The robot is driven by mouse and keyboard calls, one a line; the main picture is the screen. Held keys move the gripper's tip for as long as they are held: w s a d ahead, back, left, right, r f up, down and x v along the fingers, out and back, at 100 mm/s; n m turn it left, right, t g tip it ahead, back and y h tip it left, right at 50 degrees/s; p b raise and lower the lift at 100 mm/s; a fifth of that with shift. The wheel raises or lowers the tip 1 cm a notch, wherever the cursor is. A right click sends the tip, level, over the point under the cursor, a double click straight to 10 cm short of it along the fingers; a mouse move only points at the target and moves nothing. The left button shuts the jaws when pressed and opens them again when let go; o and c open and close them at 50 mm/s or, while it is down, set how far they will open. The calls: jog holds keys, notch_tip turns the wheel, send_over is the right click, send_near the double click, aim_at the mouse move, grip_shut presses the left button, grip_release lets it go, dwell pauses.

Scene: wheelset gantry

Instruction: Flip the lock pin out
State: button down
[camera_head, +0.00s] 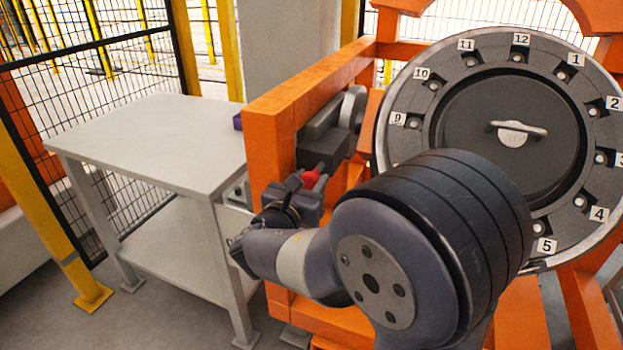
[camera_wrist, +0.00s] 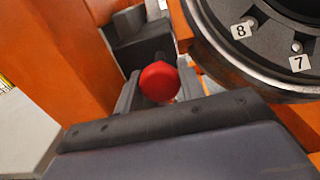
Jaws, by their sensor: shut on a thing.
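The lock pin shows as a red knob (camera_wrist: 160,82) on a dark stem in the wrist view. It also shows as a small red spot (camera_head: 310,179) in the head view, beside the orange frame. My gripper (camera_wrist: 158,92) has one finger on each side of the knob and is shut on it. In the head view my gripper (camera_head: 305,188) reaches to the knob from the lower left. A dark grey block (camera_head: 324,140) sits just behind the knob, fixed by the orange frame. The far ends of the fingertips and the pin's lower part are hidden.
A large round wheel (camera_head: 470,75) with numbered plates and a central handle stands right of the knob. The orange frame (camera_head: 268,150) rises close on the left. A grey table (camera_head: 150,135) stands further left, with a yellow-posted mesh fence behind it.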

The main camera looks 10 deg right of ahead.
jog(key=c, duration=0.9)
grip_release()
jog(key=shift+s+a, duration=0.15)
jog(key=shift+s, duration=0.05)
jog(key=p+v, duration=0.1)
jog(key=v, duration=0.9)
jog(key=shift+s+a, duration=0.2)
jog(key=shift+s, duration=0.15)
jog(key=shift+w+d, duration=0.1)
jog(key=b+x, duration=0.1)
jog(key=x, duration=1.1)
jog(key=shift+w+d, duration=0.15)
jog(key=shift+w, duration=0.2)
